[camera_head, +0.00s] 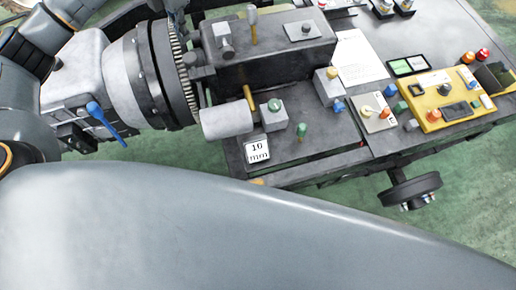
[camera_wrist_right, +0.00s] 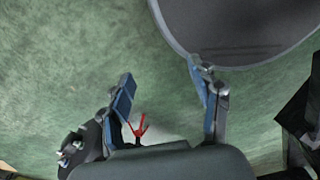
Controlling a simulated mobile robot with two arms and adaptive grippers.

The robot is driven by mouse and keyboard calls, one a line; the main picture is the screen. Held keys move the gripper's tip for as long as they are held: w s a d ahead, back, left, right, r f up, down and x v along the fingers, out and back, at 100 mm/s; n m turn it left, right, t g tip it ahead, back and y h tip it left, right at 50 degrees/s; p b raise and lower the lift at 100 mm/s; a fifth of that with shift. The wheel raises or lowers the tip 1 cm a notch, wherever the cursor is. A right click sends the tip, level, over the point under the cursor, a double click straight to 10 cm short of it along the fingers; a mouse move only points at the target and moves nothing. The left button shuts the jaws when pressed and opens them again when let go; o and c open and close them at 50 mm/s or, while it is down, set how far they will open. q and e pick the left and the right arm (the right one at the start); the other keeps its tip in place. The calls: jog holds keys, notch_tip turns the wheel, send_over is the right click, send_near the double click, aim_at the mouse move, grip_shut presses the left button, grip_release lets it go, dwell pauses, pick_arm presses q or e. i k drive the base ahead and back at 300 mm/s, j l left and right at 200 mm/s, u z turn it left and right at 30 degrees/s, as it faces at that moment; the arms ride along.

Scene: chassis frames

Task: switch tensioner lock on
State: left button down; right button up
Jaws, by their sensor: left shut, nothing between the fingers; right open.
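No readable label marks the tensioner lock, so I cannot tell which control it is. The bench also carries a green toggle (camera_head: 301,131), a box with a green button (camera_head: 275,112) and a box with a yellow-topped switch (camera_head: 328,82). My left arm (camera_head: 22,120) comes in from the left; its gripper is shut and empty, its fingertips hard to make out. My right gripper (camera_wrist_right: 160,72) is open and empty above green floor, away from these controls.
A large grey link of mine crosses the front.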

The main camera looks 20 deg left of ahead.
aim_at(302, 128)
jog(key=k, duration=1.5)
